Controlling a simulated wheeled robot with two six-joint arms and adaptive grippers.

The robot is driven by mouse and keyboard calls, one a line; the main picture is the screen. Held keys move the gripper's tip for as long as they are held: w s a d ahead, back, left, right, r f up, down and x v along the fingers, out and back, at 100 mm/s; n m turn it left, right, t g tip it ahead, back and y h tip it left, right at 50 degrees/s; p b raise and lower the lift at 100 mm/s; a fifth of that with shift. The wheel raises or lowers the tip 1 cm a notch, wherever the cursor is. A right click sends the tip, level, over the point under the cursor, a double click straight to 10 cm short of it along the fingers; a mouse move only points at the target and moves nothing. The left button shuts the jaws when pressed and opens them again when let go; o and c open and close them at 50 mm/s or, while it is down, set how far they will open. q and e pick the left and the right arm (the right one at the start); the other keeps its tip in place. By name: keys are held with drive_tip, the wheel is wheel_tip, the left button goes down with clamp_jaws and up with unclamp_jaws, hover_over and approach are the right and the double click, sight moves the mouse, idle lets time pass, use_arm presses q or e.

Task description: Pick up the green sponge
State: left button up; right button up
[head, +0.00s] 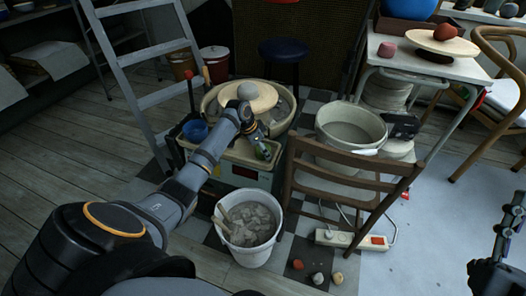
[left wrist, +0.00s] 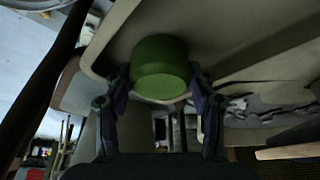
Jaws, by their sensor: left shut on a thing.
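The green sponge (left wrist: 160,68) is a rounded, drum-like block in the left wrist view, between the two fingers of my left gripper (left wrist: 162,82). The fingers are shut on its sides. In the head view my left gripper (head: 261,144) reaches over the front right part of the pottery wheel's cream tray (head: 230,155), and a small bit of the sponge (head: 265,152) shows at its tips. I cannot tell whether the sponge touches the tray. My right gripper (head: 514,205) is at the right edge of the head view, far from the sponge, and its fingers are unclear.
A wheel head with a grey clay lump (head: 247,91) is behind the left gripper. A white bucket of scraps (head: 247,230) is in front, a wooden chair (head: 345,178) to the right, a ladder (head: 150,75) to the left.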

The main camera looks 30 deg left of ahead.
sight(260, 155)
use_arm(q)
drive_tip(key=shift+r, duration=0.1)
use_arm(e)
drive_tip(key=shift+w, duration=0.1)
